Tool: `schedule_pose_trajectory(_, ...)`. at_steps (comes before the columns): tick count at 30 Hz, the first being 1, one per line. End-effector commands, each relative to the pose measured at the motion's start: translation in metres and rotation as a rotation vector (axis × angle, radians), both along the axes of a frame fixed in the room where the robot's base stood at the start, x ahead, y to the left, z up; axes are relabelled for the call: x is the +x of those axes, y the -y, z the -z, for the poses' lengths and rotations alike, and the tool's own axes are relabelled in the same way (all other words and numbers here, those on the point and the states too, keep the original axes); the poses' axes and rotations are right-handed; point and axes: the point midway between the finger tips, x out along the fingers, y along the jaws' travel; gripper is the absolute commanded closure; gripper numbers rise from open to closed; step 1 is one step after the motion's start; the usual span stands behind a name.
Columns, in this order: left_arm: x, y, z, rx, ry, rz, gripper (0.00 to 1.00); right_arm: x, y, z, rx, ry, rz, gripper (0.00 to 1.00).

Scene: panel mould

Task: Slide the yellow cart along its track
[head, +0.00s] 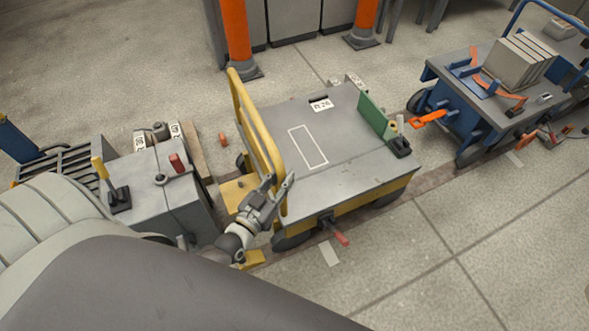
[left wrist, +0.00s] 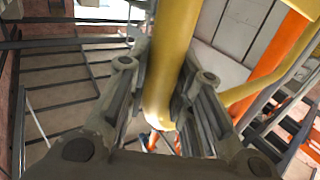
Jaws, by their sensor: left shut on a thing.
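The yellow cart (head: 355,142) has a grey flat top with a white outlined rectangle and a yellow push handle (head: 256,130) on its left side. It stands on a dark track strip (head: 440,178) in the floor. My left gripper (head: 278,190) is at the near end of the handle. In the left wrist view its two fingers (left wrist: 160,95) are on either side of the yellow handle bar (left wrist: 172,60), shut on it. The cart's near left corner is partly hidden by my gripper. My right gripper is in neither view.
A grey machine block (head: 160,185) with levers stands left of the cart. A blue cart (head: 480,105) carrying panels stands at the right. Orange posts (head: 236,35) rise behind. The near right floor is clear.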

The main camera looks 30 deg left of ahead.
Motion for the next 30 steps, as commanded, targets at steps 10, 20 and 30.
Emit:
schedule_pose_trajectory(10, -0.0068, -0.0054, 0.0019, 0.001, -0.003, -0.002, 1.0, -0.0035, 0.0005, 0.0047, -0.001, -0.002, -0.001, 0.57)
schedule_pose_trajectory(20, -0.0065, -0.0054, 0.0018, 0.001, -0.003, -0.002, 0.56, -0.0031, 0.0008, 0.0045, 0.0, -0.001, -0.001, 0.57)
schedule_pose_trajectory(30, -0.0078, -0.0043, 0.0008, 0.0, -0.001, -0.001, 0.56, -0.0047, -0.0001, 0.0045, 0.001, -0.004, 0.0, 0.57)
